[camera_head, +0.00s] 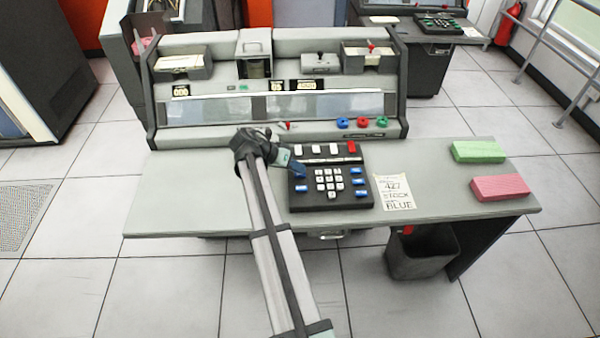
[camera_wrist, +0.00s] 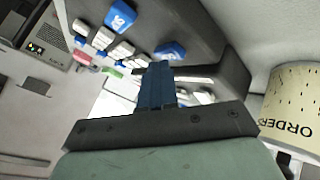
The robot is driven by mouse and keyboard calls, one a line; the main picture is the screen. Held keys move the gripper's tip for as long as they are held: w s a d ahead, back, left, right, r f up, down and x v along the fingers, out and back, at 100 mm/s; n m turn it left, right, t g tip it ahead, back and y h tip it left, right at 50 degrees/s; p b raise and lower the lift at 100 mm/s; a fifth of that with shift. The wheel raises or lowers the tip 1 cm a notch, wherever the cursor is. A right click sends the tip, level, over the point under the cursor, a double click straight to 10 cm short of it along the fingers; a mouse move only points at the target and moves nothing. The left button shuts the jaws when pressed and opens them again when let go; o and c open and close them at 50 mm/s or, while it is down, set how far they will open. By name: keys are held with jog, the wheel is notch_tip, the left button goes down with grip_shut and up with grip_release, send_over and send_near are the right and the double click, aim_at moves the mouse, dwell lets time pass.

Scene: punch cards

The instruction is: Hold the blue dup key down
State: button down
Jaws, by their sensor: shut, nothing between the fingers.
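The black keypad (camera_head: 330,205) lies on the grey desk, with white keys in the middle and blue keys at both sides. One blue key (camera_head: 301,188) shows at its left; its label is too small to read. My gripper (camera_head: 298,171) is shut and empty, its dark blue fingers over the keypad's upper left. In the wrist view the fingers (camera_wrist: 157,84) point at a blue key (camera_wrist: 170,50) just past their tips; I cannot tell whether they touch it. Another blue key (camera_wrist: 120,15) with white lettering lies further up. I cannot tell which key is dup.
A paper note (camera_head: 394,192) reading 427 and BLUE lies right of the keypad. A green card stack (camera_head: 479,151) and a pink one (camera_head: 499,187) lie at the desk's right. The console (camera_head: 280,135) rises behind. A bin (camera_head: 422,255) stands below the desk.

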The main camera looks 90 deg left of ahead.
aim_at(297, 174)
jog(key=shift+r, duration=0.85)
jog(key=shift+r, duration=0.1)
jog(key=shift+r, duration=2.4)
